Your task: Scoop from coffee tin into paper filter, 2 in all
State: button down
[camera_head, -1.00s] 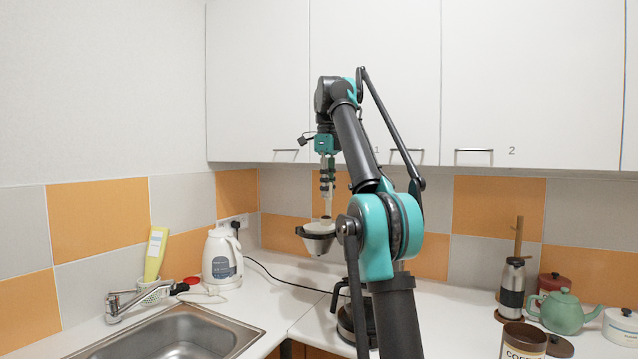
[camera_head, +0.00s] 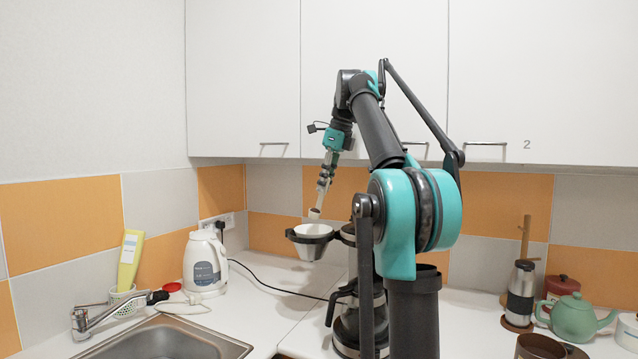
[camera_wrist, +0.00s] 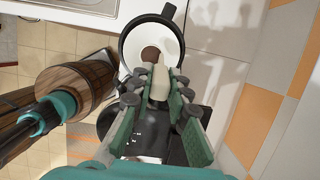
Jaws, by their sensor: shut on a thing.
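My gripper (camera_head: 325,178) is shut on the pale handle of a scoop (camera_wrist: 158,84), which tilts down to the left. The scoop's small bowl (camera_head: 314,213) is just above the white paper filter (camera_head: 312,231), apart from the rim in the head view. Brown shows at the bowl in the wrist view; I cannot tell whether it is coffee. The filter sits in a dark ring-shaped holder (camera_head: 292,237), also seen in the wrist view (camera_wrist: 124,42). Its inside bottom is hidden. The brown coffee tin (camera_head: 540,347) stands at the lower right, cut by the frame edge.
A coffee maker with a glass jug (camera_head: 347,318) stands below and right of the filter, partly behind my arm. A white kettle (camera_head: 205,264), a sink (camera_head: 180,340) and tap are left. A flask (camera_head: 521,290) and green teapot (camera_head: 573,317) are right. Wall cupboards hang above.

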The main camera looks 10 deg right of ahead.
jog(key=shift+s+d+f+t+y, duration=0.8)
jog(key=shift+d+t+y, duration=0.3)
jog(key=shift+y, duration=0.45)
jog(key=shift+s+d+f+t+y, duration=0.7)
jog(key=shift+d+f+t+y, duration=0.35)
jog(key=shift+y, duration=0.55)
jog(key=shift+s+d+f+t+y, duration=0.75)
jog(key=shift+t+y, duration=0.5)
jog(key=shift+y, duration=0.3)
jog(key=shift+d+r, duration=0.1)
